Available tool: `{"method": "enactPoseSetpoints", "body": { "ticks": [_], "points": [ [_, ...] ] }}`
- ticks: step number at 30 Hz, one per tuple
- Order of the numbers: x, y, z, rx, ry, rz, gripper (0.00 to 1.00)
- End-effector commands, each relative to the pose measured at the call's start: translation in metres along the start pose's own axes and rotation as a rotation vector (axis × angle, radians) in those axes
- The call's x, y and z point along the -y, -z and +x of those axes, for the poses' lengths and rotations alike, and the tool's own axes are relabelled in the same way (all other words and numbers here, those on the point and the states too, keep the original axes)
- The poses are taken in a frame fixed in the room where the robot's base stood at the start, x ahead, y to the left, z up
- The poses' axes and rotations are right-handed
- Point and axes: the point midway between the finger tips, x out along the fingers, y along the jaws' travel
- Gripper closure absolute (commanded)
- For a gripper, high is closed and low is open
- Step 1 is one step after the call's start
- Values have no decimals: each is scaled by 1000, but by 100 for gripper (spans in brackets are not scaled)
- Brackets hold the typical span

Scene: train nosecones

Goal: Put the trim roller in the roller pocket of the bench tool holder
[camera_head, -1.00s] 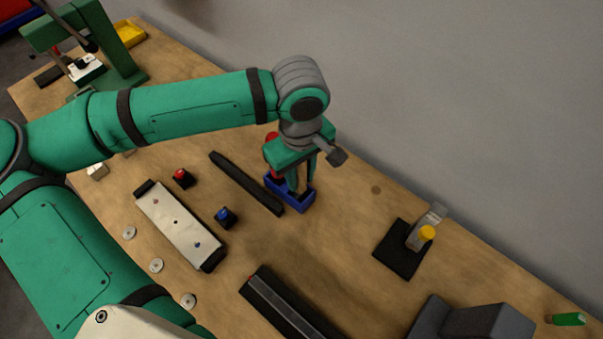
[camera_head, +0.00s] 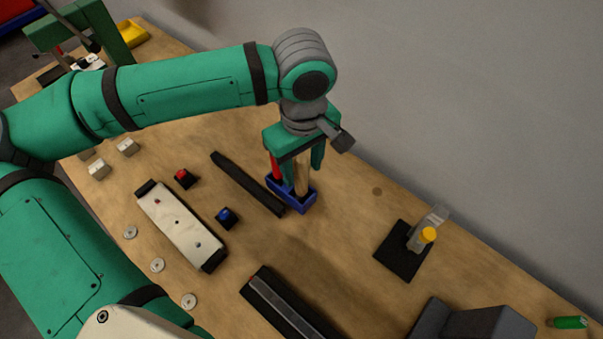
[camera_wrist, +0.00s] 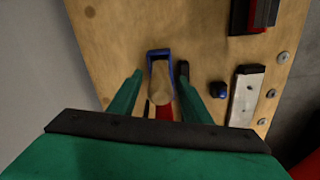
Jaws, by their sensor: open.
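The blue bench tool holder (camera_head: 306,204) stands on the bench under my gripper. A tool with a pale wooden handle (camera_head: 302,174), which I take to be the trim roller, stands upright in its right compartment; its lower end is hidden. A red-handled tool (camera_head: 276,167) stands in the compartment beside it. My gripper (camera_head: 299,168) is open above the holder, its fingers on either side of the wooden handle and apart from it. In the wrist view the wooden handle (camera_wrist: 161,82) shows end-on between the spread fingers, with the holder's blue rim (camera_wrist: 158,52) around it.
A long black bar (camera_head: 240,178) lies just left of the holder. Red (camera_head: 183,178) and blue (camera_head: 227,217) buttons and a pale panel (camera_head: 178,222) are further left. A black plate with a yellow-topped fixture (camera_head: 402,250) stands right. Bench between is clear.

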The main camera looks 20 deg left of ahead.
Motion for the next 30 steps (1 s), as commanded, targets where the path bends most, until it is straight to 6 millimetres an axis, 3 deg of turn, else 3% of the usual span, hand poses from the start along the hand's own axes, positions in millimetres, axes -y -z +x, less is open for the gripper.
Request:
{"method": "enactPoseSetpoints", "body": {
  "ticks": [6,12,30],
  "points": [
    [2,2,-40,-2,-1,-7,56],
    [2,2,-58,0,0,-6,56],
    [1,1,-62,1,0,-3,56]
  ]
}}
